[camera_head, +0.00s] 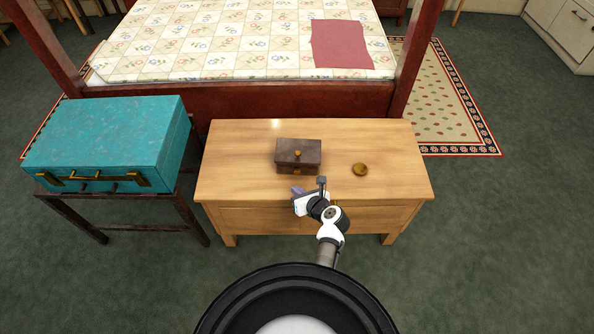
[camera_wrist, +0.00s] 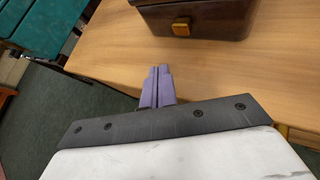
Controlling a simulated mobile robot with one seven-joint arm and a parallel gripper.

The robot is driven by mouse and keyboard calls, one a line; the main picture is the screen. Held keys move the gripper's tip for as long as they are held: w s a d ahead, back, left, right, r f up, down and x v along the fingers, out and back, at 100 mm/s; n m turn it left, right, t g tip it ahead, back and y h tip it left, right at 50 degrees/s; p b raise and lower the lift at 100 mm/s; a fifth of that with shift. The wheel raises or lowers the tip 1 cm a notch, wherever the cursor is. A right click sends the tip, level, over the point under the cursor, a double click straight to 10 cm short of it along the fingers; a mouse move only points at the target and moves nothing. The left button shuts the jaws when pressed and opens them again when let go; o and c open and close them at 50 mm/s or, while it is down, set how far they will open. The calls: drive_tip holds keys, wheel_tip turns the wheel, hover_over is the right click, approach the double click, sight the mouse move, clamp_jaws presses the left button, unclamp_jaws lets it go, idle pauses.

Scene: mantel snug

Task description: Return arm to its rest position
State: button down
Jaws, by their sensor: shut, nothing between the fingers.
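My gripper (camera_head: 298,191) hangs over the front edge of the wooden chest (camera_head: 228,170), in front of a small dark brown box. In the wrist view its purple fingers (camera_wrist: 157,86) are together with nothing between them. The arm is extended forward from my body and bent, with its white and black wrist above the chest's front edge. The fingers point toward the brown box and are apart from it.
The brown box (camera_head: 299,156) has a closed lid and a gold knob. A small round brass-coloured object (camera_head: 360,169) lies to its right. A teal case (camera_head: 105,140) on a dark stand is at left. A bed (camera_head: 200,40) stands behind. Green floor is clear at right.

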drive_tip(key=shift+s, duration=0.75)
